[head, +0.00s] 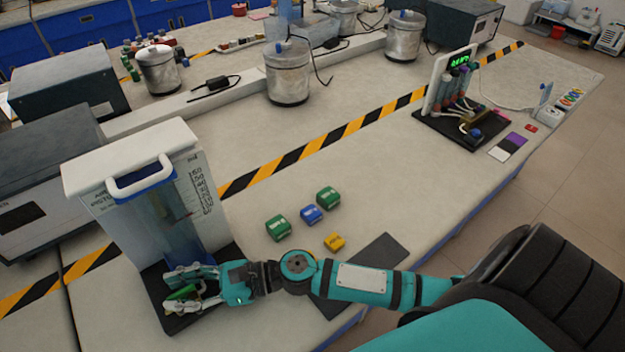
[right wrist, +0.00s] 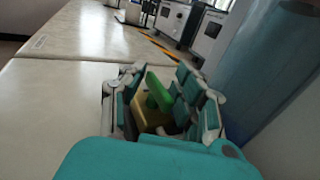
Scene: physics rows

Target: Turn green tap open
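The green tap (head: 182,292) sits low at the front of a clear water tank (head: 160,215) with a white lid and handle. My right gripper (head: 178,290) reaches in from the right, with its fingers on either side of the green tap. In the right wrist view the green tap handle (right wrist: 158,92) stands between the spread fingers (right wrist: 160,88), closer to the right-hand ones, above a yellowish-brass body (right wrist: 148,112). A gap shows at the left fingers; contact at the right ones cannot be told. My left gripper is not in view.
The tank stands on a black base tray (head: 157,287) near the bench's front edge. A grey instrument box (head: 40,185) stands behind left.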

